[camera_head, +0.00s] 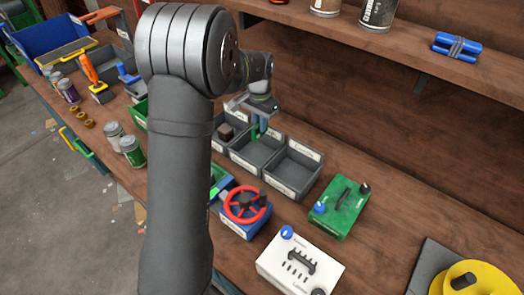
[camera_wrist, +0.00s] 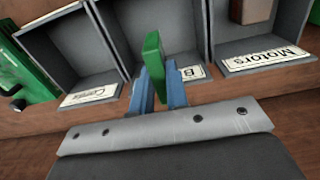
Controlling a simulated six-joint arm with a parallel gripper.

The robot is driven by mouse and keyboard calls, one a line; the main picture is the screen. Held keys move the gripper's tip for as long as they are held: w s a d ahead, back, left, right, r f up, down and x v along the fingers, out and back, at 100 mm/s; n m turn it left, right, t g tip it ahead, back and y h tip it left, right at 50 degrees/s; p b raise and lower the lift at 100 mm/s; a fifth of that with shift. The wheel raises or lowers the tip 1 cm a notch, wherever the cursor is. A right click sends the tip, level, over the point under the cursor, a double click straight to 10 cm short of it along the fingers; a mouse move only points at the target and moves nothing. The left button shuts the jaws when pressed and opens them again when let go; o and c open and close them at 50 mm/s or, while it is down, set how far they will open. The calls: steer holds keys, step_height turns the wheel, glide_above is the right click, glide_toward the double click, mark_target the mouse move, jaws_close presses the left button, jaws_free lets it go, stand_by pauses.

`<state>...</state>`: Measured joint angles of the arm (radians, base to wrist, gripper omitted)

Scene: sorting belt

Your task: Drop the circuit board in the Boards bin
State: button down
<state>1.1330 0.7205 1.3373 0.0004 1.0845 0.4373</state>
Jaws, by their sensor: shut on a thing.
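The circuit board (camera_wrist: 152,58) is a thin green piece held upright between the blue fingers of my gripper (camera_wrist: 158,88). In the head view, my gripper (camera_head: 260,124) is above the middle grey bin, with a sliver of the green board (camera_head: 254,132) showing. The middle bin (camera_wrist: 187,30) has a white label starting with "B", partly hidden by the board and fingers. The same bin (camera_head: 248,168) is empty as far as I can see. The board appears over this bin's labelled front side; its exact height is hard to tell.
The Motors bin (camera_wrist: 265,58) holds a brown block (camera_wrist: 251,10). Another grey bin (camera_head: 290,190) looks empty on the other side. A red wheel (camera_head: 246,204), a green box (camera_head: 341,208) and a white panel (camera_head: 300,270) stand nearby. A shelf (camera_head: 400,70) is behind.

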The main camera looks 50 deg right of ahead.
steer(key=shift+f, duration=0.3)
steer(key=c, duration=1.3)
jaws_free()
steer(key=shift+c, duration=0.2)
steer(key=shift+r, duration=0.1)
step_height(320, 180, up, 17)
step_height(320, 180, down, 17)
steer(key=shift+f, duration=0.1)
steer(key=shift+r, duration=0.75)
